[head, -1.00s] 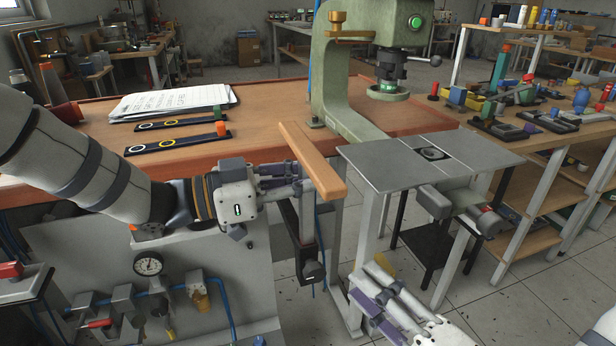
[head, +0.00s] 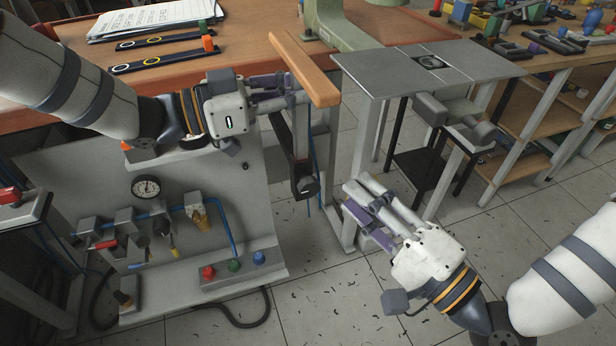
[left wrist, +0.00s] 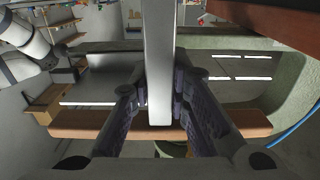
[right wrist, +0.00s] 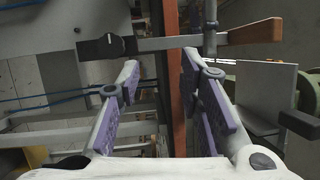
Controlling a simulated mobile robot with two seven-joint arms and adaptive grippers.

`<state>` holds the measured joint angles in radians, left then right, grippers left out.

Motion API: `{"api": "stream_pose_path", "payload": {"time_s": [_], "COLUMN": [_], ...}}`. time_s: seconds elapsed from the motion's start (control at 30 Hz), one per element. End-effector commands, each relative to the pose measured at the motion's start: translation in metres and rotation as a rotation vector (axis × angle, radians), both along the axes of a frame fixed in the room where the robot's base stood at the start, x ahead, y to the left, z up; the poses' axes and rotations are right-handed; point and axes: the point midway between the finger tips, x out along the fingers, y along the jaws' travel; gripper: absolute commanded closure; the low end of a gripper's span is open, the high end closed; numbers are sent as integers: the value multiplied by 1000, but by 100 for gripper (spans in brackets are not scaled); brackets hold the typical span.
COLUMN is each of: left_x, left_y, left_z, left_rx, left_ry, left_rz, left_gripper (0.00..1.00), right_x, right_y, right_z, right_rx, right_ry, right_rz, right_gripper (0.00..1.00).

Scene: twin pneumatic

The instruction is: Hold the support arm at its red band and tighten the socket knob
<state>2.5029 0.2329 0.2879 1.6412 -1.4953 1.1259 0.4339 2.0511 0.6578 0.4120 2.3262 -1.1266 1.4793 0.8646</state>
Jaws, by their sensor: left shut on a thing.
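The support arm (head: 300,140) hangs upright beside the bench, with a long wooden board (head: 305,68) at its top. My left gripper (head: 291,92) is shut on its upper part, just below the board; the grey bar shows between its fingers in the left wrist view (left wrist: 159,70).
A grey metal table (head: 400,75) stands above and behind my right gripper. The panel (head: 90,190) at left carries a gauge (head: 146,187), valves and a button box (head: 235,270). The wooden bench holds a clipboard (head: 150,20). Floor below the knob is clear.

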Motion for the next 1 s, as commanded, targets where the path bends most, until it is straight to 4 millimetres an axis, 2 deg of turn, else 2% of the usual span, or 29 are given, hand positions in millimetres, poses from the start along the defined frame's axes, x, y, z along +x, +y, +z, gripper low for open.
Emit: {"api": "stream_pose_path", "payload": {"time_s": [0.03,0.07,0.1,0.13,0.27,0.5,0.7,0.87,1.0], "left_x": [0,0,0,0,0,0,0,0,0], "left_y": [0,0,0,0,0,0,0,0,0], "left_z": [1,1,1,1,1,1,1,1,1], "left_rx": [-2,-2,-2,-2,-2,-2,-2,-2,-2], "left_ry": [-2,-2,-2,-2,-2,-2,-2,-2,-2], "left_rz": [0,0,0,0,0,0,0,0,0], "left_gripper": [100,100,100,100,100,100,100,100,100], "right_x": [0,0,0,0,-4,-18,-29,-30,-9], "right_y": [0,0,0,1,8,27,32,33,39], "right_z": [0,0,0,-1,-8,-34,-51,-55,-55], "right_rx": [0,0,-4,-12,-148,-712,-1116,-1252,-1267], "right_ry": [0,0,-3,-9,-114,-419,-538,-569,-574], "right_rz": [0,0,-2,-5,-58,-264,-351,-367,-372], "right_gripper": [67,62,53,49,49,49,49,49,49]}}
